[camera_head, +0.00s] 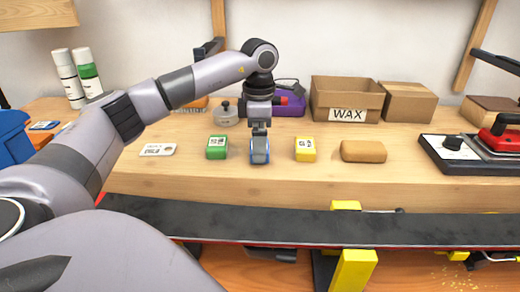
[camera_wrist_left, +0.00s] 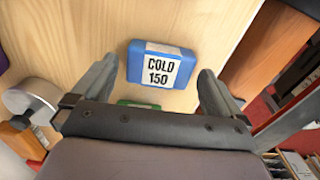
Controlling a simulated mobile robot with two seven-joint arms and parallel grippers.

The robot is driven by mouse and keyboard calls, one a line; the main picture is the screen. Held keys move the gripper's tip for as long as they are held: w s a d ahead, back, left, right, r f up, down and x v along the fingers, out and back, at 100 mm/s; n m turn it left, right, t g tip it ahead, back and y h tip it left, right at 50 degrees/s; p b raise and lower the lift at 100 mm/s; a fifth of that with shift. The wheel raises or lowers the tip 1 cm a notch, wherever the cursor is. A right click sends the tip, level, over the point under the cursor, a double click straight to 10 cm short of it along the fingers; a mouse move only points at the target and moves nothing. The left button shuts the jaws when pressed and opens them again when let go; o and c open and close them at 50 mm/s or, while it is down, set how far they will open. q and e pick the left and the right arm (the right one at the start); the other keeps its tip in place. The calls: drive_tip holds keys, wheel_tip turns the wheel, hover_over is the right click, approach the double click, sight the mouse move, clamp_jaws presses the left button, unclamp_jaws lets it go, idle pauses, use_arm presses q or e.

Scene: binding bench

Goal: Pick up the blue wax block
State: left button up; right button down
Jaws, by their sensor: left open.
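The blue wax block (camera_wrist_left: 160,66) lies on the wooden bench with a white label reading "COLD 150". It sits between the two fingers of my left gripper (camera_wrist_left: 155,90), which is open. In the head view my left gripper (camera_head: 260,150) points straight down over the block and hides most of it. Only a little blue (camera_head: 268,155) shows beside the fingers. I cannot tell exactly how high the fingertips are above the bench. My right gripper is not in view.
A green block (camera_head: 217,147) lies to the left and a yellow block (camera_head: 305,149) to the right, with a tan block (camera_head: 363,151) farther right. Behind stand a WAX box (camera_head: 346,97) and a round metal piece (camera_head: 225,116). A dark strip (camera_head: 300,225) runs along the front.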

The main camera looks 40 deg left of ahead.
use_arm(q)
drive_tip(key=shift+f, duration=0.75)
drive_tip(key=c, duration=1)
drive_tip(key=shift+r, duration=0.1)
wheel_tip(320, 180, up, 20)
drive_tip(key=p, duration=0.5)
drive_tip(key=shift+o, duration=1.2)
drive_tip(key=shift+c, duration=0.4)
